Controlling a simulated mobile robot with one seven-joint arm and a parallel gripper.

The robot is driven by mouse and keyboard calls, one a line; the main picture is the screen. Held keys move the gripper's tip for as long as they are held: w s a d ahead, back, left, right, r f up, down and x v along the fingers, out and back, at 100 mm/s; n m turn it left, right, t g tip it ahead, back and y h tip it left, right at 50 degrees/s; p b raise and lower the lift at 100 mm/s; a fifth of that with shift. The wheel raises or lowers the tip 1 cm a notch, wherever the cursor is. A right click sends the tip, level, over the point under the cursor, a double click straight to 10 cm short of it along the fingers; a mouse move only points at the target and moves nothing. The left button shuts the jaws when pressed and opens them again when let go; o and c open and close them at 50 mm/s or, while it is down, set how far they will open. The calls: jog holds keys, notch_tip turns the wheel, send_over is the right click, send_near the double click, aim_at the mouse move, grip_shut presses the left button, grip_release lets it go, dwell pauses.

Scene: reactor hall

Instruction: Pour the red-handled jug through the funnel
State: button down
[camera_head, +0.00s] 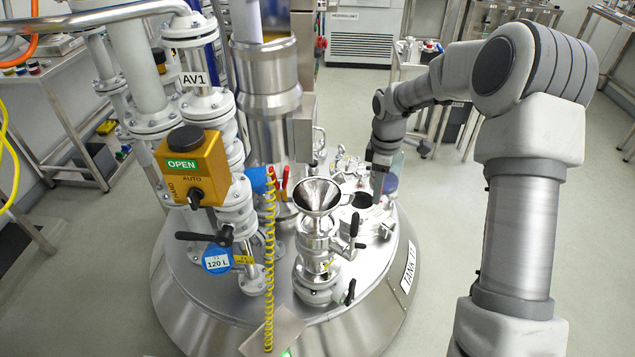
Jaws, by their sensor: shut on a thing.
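The jug shows only in part behind my gripper, at about the height of the funnel mouth. Its red handle is hidden, and I cannot tell its tilt.
Left of the funnel are a coiled yellow hose (270,265), a yellow switch box (190,166) and white pipework (205,100). A trolley (415,70) stands behind. Floor on the right is clear.

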jog(key=w+r+n+p, duration=0.1)
jog(key=n+p, duration=0.1)
jog(key=w+r+n+p, duration=0.1)
jog(key=n+p, duration=0.1)
jog(key=w+a+r+n+p, duration=0.1)
jog(key=n+p, duration=0.1)
jog(key=shift+w+r+p, duration=0.2)
jog(key=shift+w+p, duration=0.15)
jog(key=shift+p, duration=0.05)
jog(key=shift+w+a+r+n+p, duration=0.2)
jog(key=shift+w+n+p, duration=0.3)
jog(key=shift+n+p, duration=0.6)
jog(key=shift+w+n+p, duration=0.25)
jog(key=shift+n+p, duration=0.3)
jog(key=shift+n, duration=0.05)
jog(key=f+n, duration=0.1)
jog(key=f, duration=0.1)
jog(key=w+f+n, duration=0.1)
jog(key=f, duration=0.2)
jog(key=shift+p, duration=0.3)
notch_tip(320, 180, down, 8)
jog(key=b, duration=0.1)
jog(key=shift+a+r, duration=0.1)
jog(key=shift+a, duration=0.05)
